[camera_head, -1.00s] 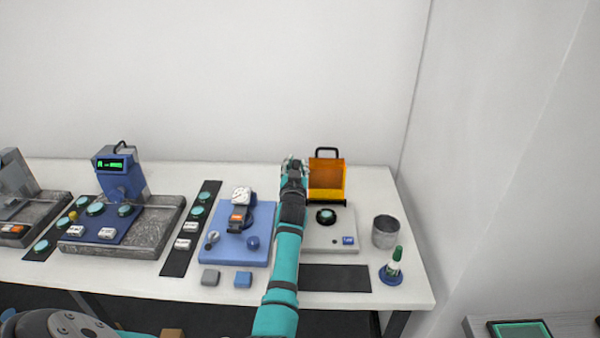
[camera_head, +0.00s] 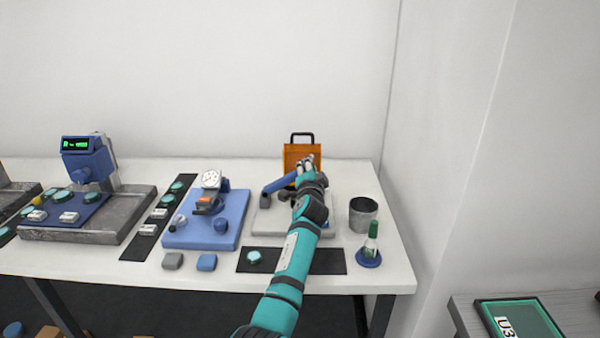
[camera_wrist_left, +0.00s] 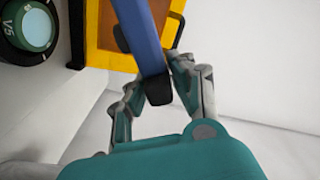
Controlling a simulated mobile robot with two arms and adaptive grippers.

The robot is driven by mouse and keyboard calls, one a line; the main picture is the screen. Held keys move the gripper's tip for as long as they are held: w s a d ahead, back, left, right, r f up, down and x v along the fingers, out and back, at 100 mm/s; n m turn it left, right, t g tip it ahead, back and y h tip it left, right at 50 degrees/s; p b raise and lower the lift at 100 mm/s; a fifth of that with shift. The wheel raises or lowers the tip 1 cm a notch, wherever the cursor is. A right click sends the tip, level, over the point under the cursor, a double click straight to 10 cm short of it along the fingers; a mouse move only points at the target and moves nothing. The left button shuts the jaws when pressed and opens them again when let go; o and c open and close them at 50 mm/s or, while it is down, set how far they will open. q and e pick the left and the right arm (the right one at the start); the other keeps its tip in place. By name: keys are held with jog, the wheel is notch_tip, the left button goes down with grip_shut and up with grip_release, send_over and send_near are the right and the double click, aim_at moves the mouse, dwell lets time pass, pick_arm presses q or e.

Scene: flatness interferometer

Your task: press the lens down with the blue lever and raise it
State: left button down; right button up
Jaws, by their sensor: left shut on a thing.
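The blue lever (camera_head: 281,184) rises to the right from its pivot on the light grey base (camera_head: 266,224), in front of the orange hood (camera_head: 301,152). My left gripper (camera_head: 308,163) is at the lever's upper right end. In the left wrist view the gripper's fingers are around the blue lever (camera_wrist_left: 143,35), close to its black tip. The teal lens (camera_wrist_left: 36,29) sits in a black ring with white marks at upper left, apart from the fingers. In the head view my arm hides that spot. My right gripper is not in view.
A black mat (camera_head: 330,262) with a teal disc (camera_head: 254,257) lies in front of the base. A blue device (camera_head: 225,236) stands to the left.

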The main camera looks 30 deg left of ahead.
pick_arm(q)
jog(key=f+m+b, duration=0.1)
jog(key=d+f+m+b, duration=0.1)
jog(key=f, duration=0.1)
jog(key=w+f+m+b, duration=0.1)
jog(key=shift+d+f, duration=0.2)
jog(key=shift+d, duration=0.05)
jog(key=shift+w+d+f+m+b, duration=0.15)
jog(key=shift+d+f+m+b, duration=0.05)
jog(key=shift+f+m+b, duration=0.7)
jog(key=shift+f, duration=0.15)
jog(key=c, duration=1.2)
grip_release()
jog(key=shift+o, duration=0.2)
jog(key=shift+d+f, duration=0.1)
jog(key=v, duration=1.2)
